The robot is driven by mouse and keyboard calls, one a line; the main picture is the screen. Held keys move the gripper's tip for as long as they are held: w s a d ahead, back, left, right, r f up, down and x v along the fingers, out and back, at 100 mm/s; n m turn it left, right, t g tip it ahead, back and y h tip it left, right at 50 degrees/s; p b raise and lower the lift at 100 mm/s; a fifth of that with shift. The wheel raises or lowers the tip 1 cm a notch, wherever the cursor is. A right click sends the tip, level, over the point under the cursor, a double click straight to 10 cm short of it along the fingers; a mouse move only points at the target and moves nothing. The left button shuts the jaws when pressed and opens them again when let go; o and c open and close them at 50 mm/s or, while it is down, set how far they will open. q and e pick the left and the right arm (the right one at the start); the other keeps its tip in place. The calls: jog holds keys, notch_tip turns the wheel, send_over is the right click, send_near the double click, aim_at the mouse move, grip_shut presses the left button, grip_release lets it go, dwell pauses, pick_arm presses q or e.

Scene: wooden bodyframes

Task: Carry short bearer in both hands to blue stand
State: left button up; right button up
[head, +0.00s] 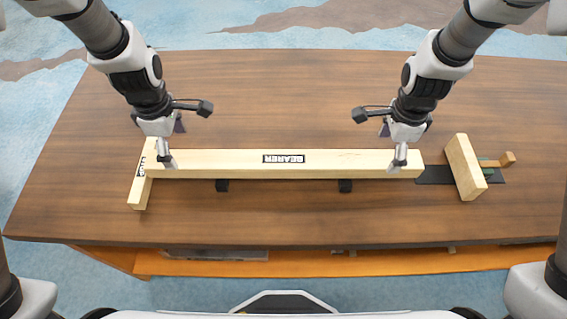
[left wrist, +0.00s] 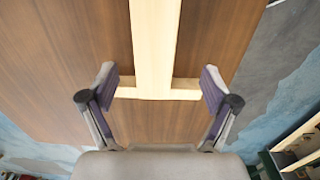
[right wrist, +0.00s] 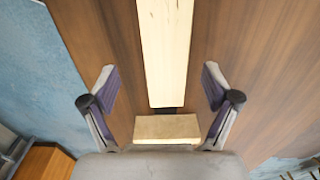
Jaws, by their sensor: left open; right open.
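The short bearer (head: 230,163) is a long pale wooden beam with a black "BEARER" label. I cannot make out a blue stand in any view.
A pale wooden crosspiece (head: 140,190) sits at the beam's left end. A pale block (head: 464,168) stands beyond its right end by a dark mat (head: 433,175) and a small wooden peg (head: 507,159). The table (head: 280,100) is clear behind the beam.

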aim_at(184, 158)
pick_arm(q)
jog(key=shift+w+f, duration=0.5)
jog(key=shift+w, duration=0.15)
pick_arm(e)
jog(key=shift+w+f, duration=0.55)
jog(key=shift+w, duration=0.1)
pick_arm(q)
jog(key=shift+s+f, duration=0.1)
jog(key=shift+s, duration=0.1)
pick_arm(e)
jog(key=shift+s, duration=0.2)
pick_arm(q)
notch_tip(184, 158, down, 6)
jog(key=shift+w+f, duration=0.1)
jog(key=shift+f, duration=0.05)
pick_arm(e)
notch_tip(184, 158, down, 6)
jog(key=shift+w+f, duration=0.1)
jog(key=shift+f, duration=0.15)
pick_arm(q)
jog(key=shift+f, duration=0.55)
pick_arm(e)
jog(key=shift+f, duration=0.5)
pick_arm(q)
grip_shut()
pick_arm(e)
grip_shut()
